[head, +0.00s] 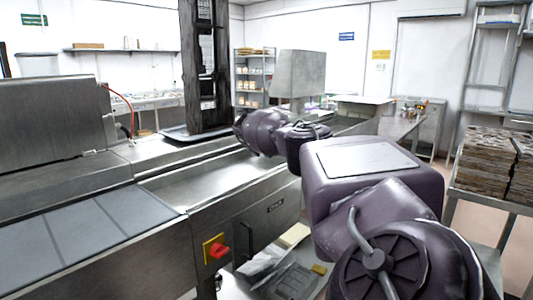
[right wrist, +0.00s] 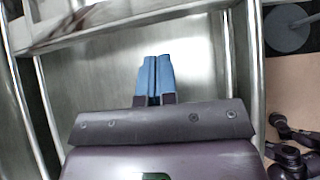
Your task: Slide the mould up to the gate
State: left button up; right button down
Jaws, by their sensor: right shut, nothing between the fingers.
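My right gripper (right wrist: 155,80) shows in the right wrist view with its two blue fingers together and nothing between them. The fingers are over a bare steel surface (right wrist: 90,90); I cannot tell whether they touch it. In the head view my right arm reaches from the lower right to the middle, over the steel line, and its fingers cannot be made out. I cannot pick out the mould or the gate with certainty in either view. A steel channel (head: 205,180) runs along the line. My left gripper is out of view.
A tall dark upright (head: 205,65) stands beyond the channel. A grey steel housing (head: 300,75) is farther back. A red switch on a yellow plate (head: 215,249) is on the front panel. A rack of brown stacked slabs (head: 485,160) stands at the right.

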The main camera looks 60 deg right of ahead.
jog(key=p+v, duration=0.2)
jog(key=v, duration=0.8)
jog(key=shift+r, duration=0.1)
